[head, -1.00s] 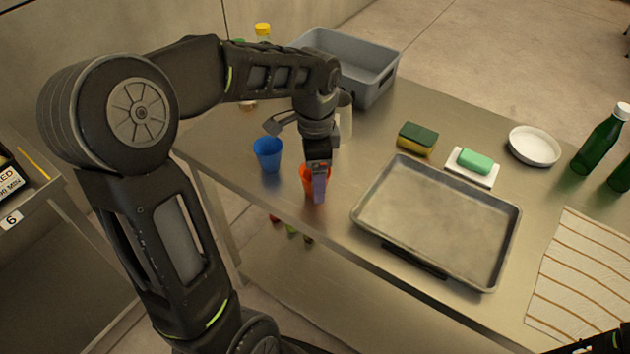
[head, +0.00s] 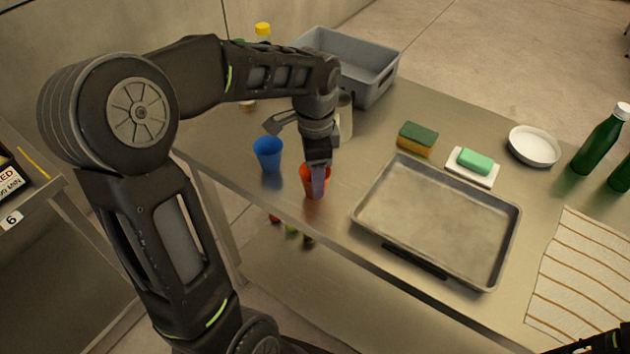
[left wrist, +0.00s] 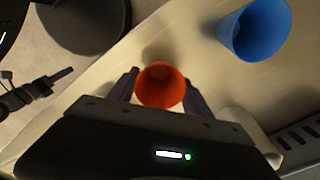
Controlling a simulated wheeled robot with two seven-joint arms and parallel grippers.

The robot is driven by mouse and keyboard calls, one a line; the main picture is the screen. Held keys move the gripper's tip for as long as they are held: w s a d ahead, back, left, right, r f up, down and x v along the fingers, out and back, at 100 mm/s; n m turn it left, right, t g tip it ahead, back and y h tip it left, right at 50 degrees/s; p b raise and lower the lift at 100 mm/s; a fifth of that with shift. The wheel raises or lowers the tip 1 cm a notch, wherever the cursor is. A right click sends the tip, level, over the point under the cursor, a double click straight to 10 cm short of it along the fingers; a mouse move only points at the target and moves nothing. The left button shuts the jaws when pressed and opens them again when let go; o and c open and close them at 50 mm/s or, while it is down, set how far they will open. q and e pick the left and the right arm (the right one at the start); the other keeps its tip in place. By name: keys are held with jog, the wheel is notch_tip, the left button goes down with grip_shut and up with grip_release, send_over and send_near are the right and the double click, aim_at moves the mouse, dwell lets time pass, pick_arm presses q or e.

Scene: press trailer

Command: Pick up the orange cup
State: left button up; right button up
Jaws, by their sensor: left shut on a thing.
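The orange cup (head: 307,185) stands on the steel table near its front left edge, beside the blue cup (head: 268,154). My left gripper (head: 316,184) reaches down from above and is shut on the orange cup, with one finger in front of it. In the left wrist view the orange cup (left wrist: 160,87) sits between the two fingers (left wrist: 158,90), and the blue cup (left wrist: 256,30) is at the upper right. The cup looks upright; I cannot tell whether it is clear of the table. Of my right arm only a dark part shows at the lower right corner; its gripper cannot be made out.
A metal tray (head: 437,222) lies right of the cup. Behind are a sponge (head: 417,139), green soap on a white dish (head: 474,161), a white plate (head: 534,146) and a grey bin (head: 375,85). Green bottles (head: 601,140) and a striped cloth (head: 580,275) are at right.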

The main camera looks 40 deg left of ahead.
pick_arm(q)
notch_tip(320, 180, up, 10)
dwell(0.7)
dwell(0.4)
